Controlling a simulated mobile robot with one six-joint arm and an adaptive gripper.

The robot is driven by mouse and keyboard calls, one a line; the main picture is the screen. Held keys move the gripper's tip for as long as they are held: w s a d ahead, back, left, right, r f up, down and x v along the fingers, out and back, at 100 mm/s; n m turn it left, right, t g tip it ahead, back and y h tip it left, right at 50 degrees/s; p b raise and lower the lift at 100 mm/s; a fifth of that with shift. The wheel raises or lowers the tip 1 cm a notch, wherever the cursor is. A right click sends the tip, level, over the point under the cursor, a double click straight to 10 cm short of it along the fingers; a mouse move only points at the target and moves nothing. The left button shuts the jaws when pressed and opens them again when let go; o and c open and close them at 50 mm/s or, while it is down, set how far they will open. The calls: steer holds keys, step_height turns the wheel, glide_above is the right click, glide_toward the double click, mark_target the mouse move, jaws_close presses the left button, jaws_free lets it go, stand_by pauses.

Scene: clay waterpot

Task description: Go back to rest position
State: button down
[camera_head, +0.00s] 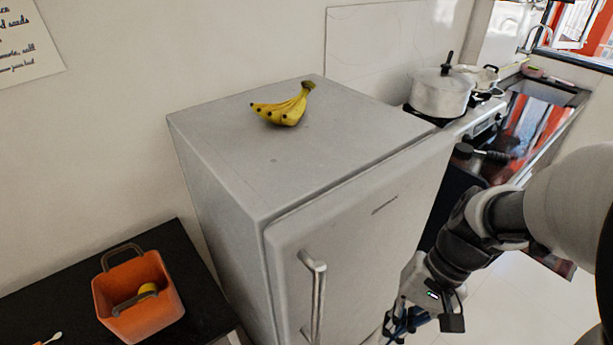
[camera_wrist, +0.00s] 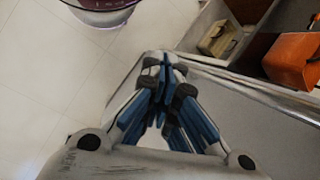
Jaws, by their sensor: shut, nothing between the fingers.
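My gripper (camera_wrist: 166,72) is shut and empty, its blue fingers together in the wrist view. In the head view my gripper (camera_head: 398,328) hangs at the bottom, in front of the fridge door and to the right of its handle. My arm reaches in from the right edge. The wrist view looks down past the fingers at the pale tiled floor (camera_wrist: 60,80). The fingertips are partly cut off at the bottom of the head view.
The grey fridge (camera_head: 230,160) carries bananas (camera_head: 287,108); its door handle (camera_head: 316,295) sticks out. An orange basket (camera_head: 140,300) stands on a dark counter (camera_head: 195,265) at left. A pot (camera_head: 440,92) sits on the stove behind. Free floor (camera_head: 500,310) lies at lower right.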

steer(key=s+r+n+t+h, duration=0.4)
steer(key=r+t, duration=0.2)
steer(key=r, duration=0.5)
steer(key=shift+s+a+n+t, duration=0.15)
steer(key=shift+a+n+t, duration=0.15)
steer(key=shift+a+t, duration=0.1)
